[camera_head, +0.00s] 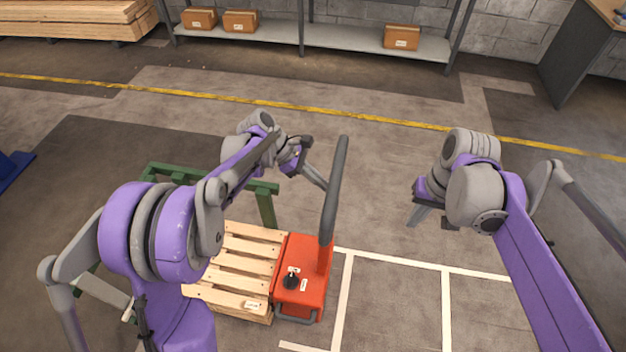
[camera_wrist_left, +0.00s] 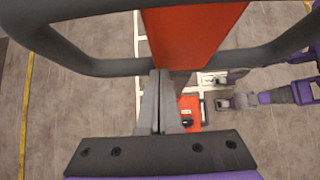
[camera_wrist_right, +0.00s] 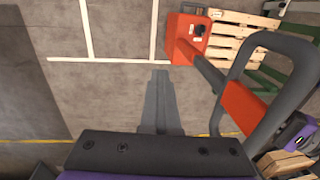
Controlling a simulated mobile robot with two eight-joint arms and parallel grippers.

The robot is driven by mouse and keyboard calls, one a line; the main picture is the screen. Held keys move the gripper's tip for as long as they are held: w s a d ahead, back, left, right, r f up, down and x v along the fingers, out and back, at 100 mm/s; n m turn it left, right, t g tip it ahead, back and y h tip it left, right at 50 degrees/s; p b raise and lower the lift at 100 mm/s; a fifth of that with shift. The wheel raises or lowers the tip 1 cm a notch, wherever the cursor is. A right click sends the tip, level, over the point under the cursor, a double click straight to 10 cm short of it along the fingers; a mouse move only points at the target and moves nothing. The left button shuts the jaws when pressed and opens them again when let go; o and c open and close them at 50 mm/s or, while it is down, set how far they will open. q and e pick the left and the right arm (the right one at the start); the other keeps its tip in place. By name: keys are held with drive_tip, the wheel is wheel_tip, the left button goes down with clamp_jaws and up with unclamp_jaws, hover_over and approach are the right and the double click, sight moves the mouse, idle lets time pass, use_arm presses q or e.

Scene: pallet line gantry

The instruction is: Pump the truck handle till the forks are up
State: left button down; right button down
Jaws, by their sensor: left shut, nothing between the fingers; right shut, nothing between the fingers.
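The red pallet truck (camera_head: 300,280) stands at the end of a wooden pallet (camera_head: 240,262). Its dark grey handle loop (camera_head: 335,190) rises above the body; its red lower part (camera_wrist_left: 192,30) fills the top of the left wrist view. My left gripper (camera_head: 316,176) is shut and empty, its fingers (camera_wrist_left: 158,98) overlapping the loop's lower bar in the left wrist view; I cannot tell if they touch. My right gripper (camera_head: 418,214) is shut and empty over bare floor, right of the handle; its fingers (camera_wrist_right: 160,100) are clear of the loop (camera_wrist_right: 285,75). The forks are hidden by the pallet.
A green frame (camera_head: 264,205) stands behind the pallet. White lines (camera_head: 345,290) mark open floor right of the truck. A yellow line (camera_head: 390,119) crosses the floor, with a shelf (camera_head: 350,42) of boxes and stacked timber (camera_head: 70,18) at the back.

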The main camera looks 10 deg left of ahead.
use_arm(q)
drive_tip(key=shift+d, duration=0.7)
use_arm(e)
drive_tip(key=shift+d, duration=0.1)
drive_tip(key=c, duration=1.4)
unclamp_jaws()
drive_tip(key=o, duration=0.8)
